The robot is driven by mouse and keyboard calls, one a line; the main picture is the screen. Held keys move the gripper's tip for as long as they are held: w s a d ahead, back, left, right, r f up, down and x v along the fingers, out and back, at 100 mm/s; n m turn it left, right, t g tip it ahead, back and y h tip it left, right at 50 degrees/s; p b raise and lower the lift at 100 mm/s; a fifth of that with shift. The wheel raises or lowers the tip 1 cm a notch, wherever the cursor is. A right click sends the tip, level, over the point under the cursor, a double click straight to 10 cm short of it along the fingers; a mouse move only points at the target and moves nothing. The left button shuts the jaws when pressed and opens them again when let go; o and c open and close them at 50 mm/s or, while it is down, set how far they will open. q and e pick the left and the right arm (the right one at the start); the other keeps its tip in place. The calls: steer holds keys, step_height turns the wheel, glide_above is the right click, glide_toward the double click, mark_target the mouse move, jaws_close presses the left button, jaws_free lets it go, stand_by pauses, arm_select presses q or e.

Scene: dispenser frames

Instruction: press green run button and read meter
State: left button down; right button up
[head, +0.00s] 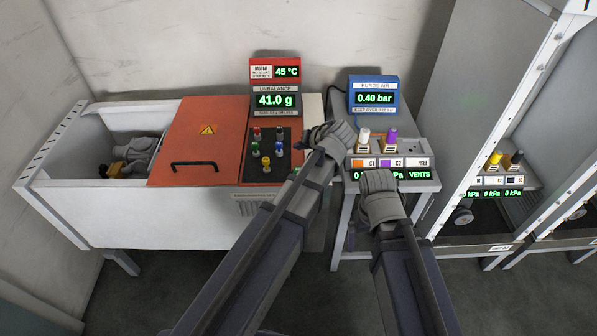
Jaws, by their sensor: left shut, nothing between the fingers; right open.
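The control panel (268,154) on the orange-lidded machine carries several small coloured buttons. A green button (256,145) appears on its left side, below a red one (257,131); the colours are small and hard to tell. The meter (276,100) above reads UNBALANCE 41.0 g. My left gripper (318,135) is shut and empty, to the right of the panel and apart from the buttons. My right gripper (376,174) is open in front of the small side table; its fingers are mostly hidden by its own body.
A red motor display (275,70) reads 45 °C. A blue purge air box (373,97) reads 0.40 bar. White and purple-capped items (391,138) stand in a labelled rack. The orange lid (198,142) has a black handle. A metal frame (506,130) stands at the right.

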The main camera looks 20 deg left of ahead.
arm_select(q)
step_height(320, 180, down, 8)
steer(key=b, duration=0.7)
steer(key=shift+r, duration=0.15)
stand_by(1.4)
steer(key=shift+f+b, duration=0.4)
steer(key=shift+f+b, duration=0.4)
steer(key=shift+b, duration=0.05)
stand_by(0.7)
steer(key=shift+r, duration=0.1)
steer(key=shift+r+p, duration=0.75)
steer(key=shift+p, duration=0.15)
step_height(320, 180, up, 5)
steer(key=p, duration=0.5)
steer(key=shift+r, duration=0.1)
